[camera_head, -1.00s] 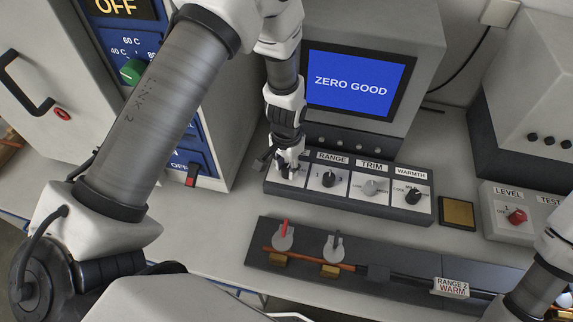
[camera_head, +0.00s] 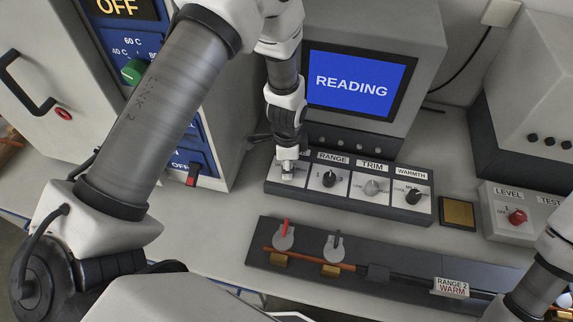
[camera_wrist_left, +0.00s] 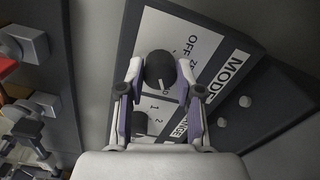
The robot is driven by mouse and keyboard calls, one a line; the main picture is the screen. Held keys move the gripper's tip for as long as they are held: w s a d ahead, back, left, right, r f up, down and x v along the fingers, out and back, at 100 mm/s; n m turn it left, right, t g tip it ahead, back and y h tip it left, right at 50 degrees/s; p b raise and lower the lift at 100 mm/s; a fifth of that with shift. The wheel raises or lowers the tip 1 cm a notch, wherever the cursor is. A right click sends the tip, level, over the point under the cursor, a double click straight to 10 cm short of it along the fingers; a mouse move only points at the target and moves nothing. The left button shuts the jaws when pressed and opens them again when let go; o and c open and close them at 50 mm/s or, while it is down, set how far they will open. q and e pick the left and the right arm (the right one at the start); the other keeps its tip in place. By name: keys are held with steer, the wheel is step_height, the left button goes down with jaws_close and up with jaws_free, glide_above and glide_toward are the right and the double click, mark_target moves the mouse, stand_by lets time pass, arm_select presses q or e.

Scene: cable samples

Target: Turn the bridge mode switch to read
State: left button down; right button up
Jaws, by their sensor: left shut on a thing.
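The mode switch (camera_wrist_left: 160,68) is a round black knob with a white pointer line, on a white plate labelled MODE in the left wrist view. My left gripper (camera_wrist_left: 158,80) has a finger on each side of the knob and is shut on it. In the head view my left gripper (camera_head: 287,168) reaches down onto the left end of the bridge's control panel (camera_head: 350,209) and hides the knob. The bridge's screen (camera_head: 352,85) reads READING. My right arm shows at the lower right edge, but its gripper is out of view.
Range (camera_head: 329,179), trim (camera_head: 371,188) and warmth (camera_head: 412,196) knobs sit right of my left gripper. A dark fixture (camera_head: 310,254) with a copper-coloured rod and clamps lies in front. A box with a red level knob (camera_head: 516,216) stands at the right.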

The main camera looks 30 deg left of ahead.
arm_select(q)
steer(key=shift+s+f+m, duration=0.25)
steer(key=shift+m, duration=0.05)
steer(key=c, duration=0.8)
jaws_free()
steer(key=shift+c, duration=0.2)
steer(key=shift+o, duration=0.4)
steer(key=shift+w+d, duration=0.15)
steer(key=shift+w, duration=0.05)
steer(key=shift+w+r, duration=0.1)
steer(key=shift+r, duration=0.55)
step_height(320, 180, up, 11)
steer(key=shift+f, duration=0.1)
